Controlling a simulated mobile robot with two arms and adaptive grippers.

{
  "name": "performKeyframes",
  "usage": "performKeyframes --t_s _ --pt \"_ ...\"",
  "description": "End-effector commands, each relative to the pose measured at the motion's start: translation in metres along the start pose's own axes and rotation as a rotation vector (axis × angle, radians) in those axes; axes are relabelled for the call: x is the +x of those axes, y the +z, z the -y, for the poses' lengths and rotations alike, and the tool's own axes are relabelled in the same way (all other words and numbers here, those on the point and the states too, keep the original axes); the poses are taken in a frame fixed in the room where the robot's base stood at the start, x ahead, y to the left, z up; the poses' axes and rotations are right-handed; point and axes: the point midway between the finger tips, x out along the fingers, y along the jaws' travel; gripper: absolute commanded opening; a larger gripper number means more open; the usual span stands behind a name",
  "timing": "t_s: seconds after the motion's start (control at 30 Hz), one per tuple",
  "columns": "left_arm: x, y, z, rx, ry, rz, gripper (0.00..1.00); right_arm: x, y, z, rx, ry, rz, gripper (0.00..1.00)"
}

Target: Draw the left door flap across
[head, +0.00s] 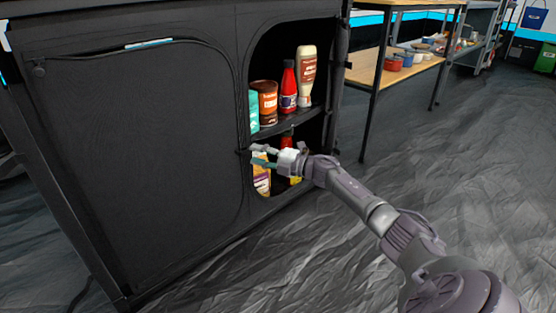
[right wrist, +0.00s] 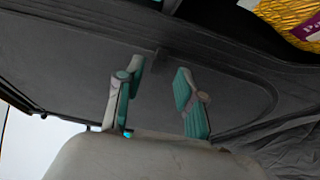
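The left door flap (head: 140,165) is a black fabric panel on the front of a black cabinet (head: 215,18). It lies across the left opening, with a curved seam around it. My right gripper (head: 256,155) is at the flap's right side, by the strip between the two openings. In the right wrist view the gripper (right wrist: 159,72) has its two teal-padded fingers apart, with nothing clearly between them. Dark fabric (right wrist: 75,65) lies beyond the fingertips; I cannot tell whether they touch it. My left gripper is not in view.
The right opening is uncovered. Its upper shelf holds a brown can (head: 265,100), a red bottle (head: 288,85) and a pale-capped bottle (head: 306,75). Packages (head: 262,180) stand below, near my gripper. A wooden-shelf table (head: 400,75) is behind. The floor (head: 290,260) in front is clear.

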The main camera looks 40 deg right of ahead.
Motion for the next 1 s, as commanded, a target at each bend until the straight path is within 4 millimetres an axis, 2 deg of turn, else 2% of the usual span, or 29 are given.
performKeyframes --t_s 0.2,0.5,0.7,1.0 --pt "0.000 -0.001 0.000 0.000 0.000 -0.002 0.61 -0.047 0.000 0.002 0.000 -0.006 0.001 0.38" --pt "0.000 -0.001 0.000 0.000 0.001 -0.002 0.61 -0.089 0.001 0.002 0.001 -0.003 0.003 0.38" --pt "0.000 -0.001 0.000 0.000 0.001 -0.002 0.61 -0.097 0.001 0.000 0.000 0.000 0.002 0.38" --pt "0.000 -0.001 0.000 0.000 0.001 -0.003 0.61 -0.097 0.001 0.000 0.000 0.000 0.002 0.38"
